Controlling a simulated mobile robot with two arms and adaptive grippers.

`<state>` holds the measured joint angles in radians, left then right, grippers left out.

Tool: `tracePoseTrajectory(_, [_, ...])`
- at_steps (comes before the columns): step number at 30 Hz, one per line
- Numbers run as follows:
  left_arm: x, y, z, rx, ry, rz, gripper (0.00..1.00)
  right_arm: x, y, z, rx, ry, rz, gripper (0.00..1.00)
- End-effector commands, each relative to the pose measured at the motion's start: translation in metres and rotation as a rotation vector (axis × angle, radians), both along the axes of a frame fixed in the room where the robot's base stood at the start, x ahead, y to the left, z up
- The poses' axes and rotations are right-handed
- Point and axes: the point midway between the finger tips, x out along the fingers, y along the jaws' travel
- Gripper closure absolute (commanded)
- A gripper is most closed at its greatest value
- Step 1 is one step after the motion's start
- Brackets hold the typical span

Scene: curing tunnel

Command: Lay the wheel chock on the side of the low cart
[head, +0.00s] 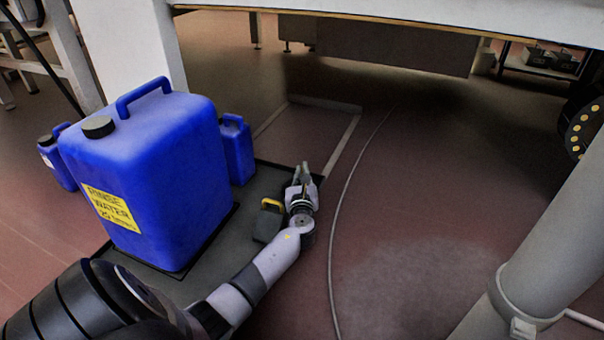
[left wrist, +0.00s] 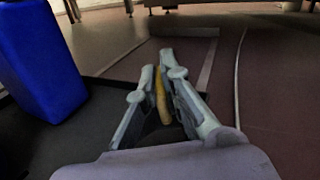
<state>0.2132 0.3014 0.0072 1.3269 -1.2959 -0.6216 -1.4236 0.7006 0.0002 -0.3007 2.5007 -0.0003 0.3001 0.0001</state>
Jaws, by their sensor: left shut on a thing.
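My left gripper (head: 304,170) is in the middle of the head view, over the right edge of a low dark deck (head: 195,285), which looks like the low cart. In the left wrist view, the gripper (left wrist: 165,60) is shut on a narrow yellow thing (left wrist: 161,97), which looks like the wheel chock; the fingers hide much of it. In the head view, the hand mostly hides what it holds. A dark block with a yellow top (head: 267,225) shows just left of the wrist; I cannot tell whether it touches the hand. My right gripper is not in view.
A big blue rinse water jug (head: 150,180) stands on the deck, with smaller blue jugs (head: 237,150) beside it. A pale taped outline (head: 345,145) and a thin cable (head: 340,210) lie on the floor. A white beam (head: 400,18) crosses above.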

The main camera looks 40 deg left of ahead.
Motion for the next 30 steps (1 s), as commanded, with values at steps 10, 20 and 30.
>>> tracePoseTrajectory(10, [0.0006, 0.0004, -0.0028, 0.002, -0.003, 0.001, 1.0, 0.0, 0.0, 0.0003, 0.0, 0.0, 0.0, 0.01])
tracePoseTrajectory(20, [0.0005, 0.0003, -0.0028, 0.001, -0.003, 0.0, 0.72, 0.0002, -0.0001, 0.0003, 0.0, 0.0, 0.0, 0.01])
tracePoseTrajectory(30, [0.0003, -0.0003, -0.0034, -0.001, -0.001, 0.0, 0.7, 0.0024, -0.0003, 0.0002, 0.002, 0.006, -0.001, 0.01])
